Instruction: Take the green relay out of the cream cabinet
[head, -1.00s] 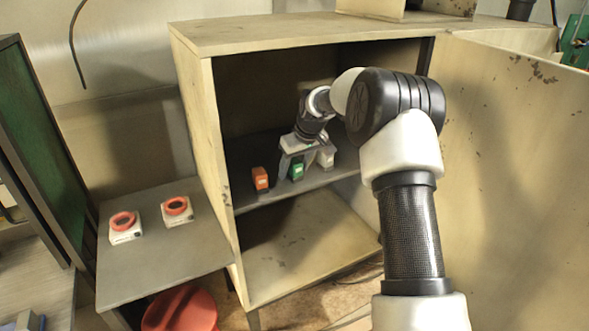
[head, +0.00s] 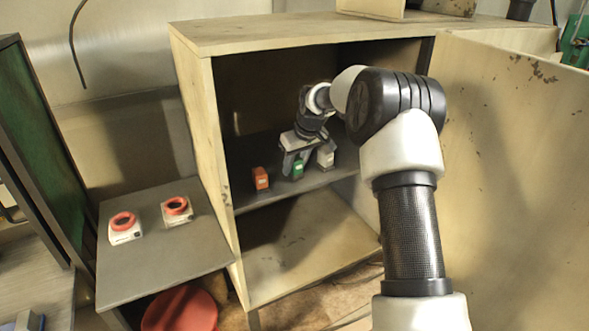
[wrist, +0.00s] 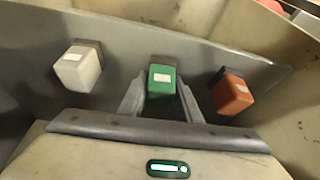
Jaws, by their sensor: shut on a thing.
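The cream cabinet (head: 206,125) stands open, with a dark shelf (head: 262,198) inside. The green relay (head: 298,169) is on that shelf, between an orange relay and a whitish one. It also shows in the wrist view (wrist: 161,78), with a pale label on its face. My gripper (head: 292,170) reaches into the cabinet from above and is shut on the green relay. In the wrist view its fingers (wrist: 160,92) lie on either side of the relay. I cannot tell whether the relay is clear of the shelf.
The orange relay (head: 261,178) and the whitish relay (head: 325,156) stand close on either side. The open cabinet door (head: 510,170) is at the right. A grey side table (head: 165,255) holds two red-ringed white devices (head: 125,227). A red round object (head: 180,310) is below.

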